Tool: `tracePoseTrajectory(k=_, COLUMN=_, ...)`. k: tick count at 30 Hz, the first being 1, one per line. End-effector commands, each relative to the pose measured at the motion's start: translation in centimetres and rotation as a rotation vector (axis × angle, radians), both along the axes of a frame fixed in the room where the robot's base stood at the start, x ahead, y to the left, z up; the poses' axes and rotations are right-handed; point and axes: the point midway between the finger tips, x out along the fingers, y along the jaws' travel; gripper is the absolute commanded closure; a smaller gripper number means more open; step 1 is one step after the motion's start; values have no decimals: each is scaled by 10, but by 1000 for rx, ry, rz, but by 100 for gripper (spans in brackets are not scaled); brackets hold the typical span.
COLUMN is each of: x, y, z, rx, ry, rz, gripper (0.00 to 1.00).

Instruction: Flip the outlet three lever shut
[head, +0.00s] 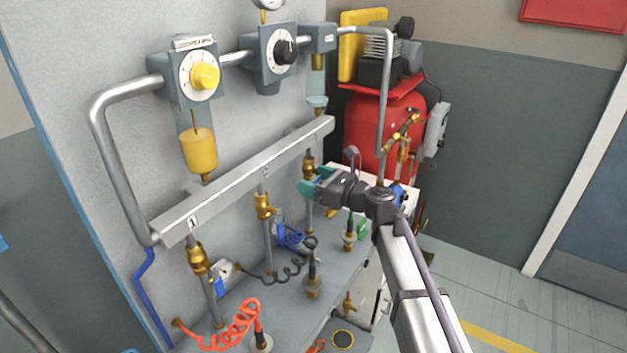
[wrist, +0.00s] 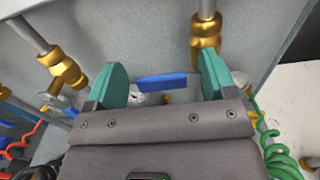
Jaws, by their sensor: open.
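The manifold bar (head: 245,180) runs along the grey panel with brass outlet valves below it. The third outlet's brass valve (head: 308,167) is at the bar's right end, beside my gripper (head: 310,186). In the wrist view a brass valve (wrist: 205,32) stands behind the right fingertip, and another (wrist: 63,72) is at left. A blue lever (wrist: 163,81) lies crosswise between the teal fingers of my open gripper (wrist: 162,68). It appears to be the third outlet's lever. I cannot tell whether the fingers touch it. The head view hides this lever behind my gripper.
A green coiled hose (wrist: 280,160) hangs right of my gripper. A red tank (head: 375,130) stands behind my arm.

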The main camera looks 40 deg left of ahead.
Motion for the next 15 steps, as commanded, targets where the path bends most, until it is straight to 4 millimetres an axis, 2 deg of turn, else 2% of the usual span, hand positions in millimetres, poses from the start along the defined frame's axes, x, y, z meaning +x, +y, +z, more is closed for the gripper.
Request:
tracePoseTrajectory(k=9, x=11, y=-74, z=0, rx=0, ry=0, rz=-4, gripper=22)
tracePoseTrajectory(k=12, x=14, y=-91, z=0, rx=0, ry=0, rz=-3, gripper=22)
tracePoseTrajectory(k=15, x=16, y=-99, z=0, rx=0, ry=0, rz=-1, gripper=22)
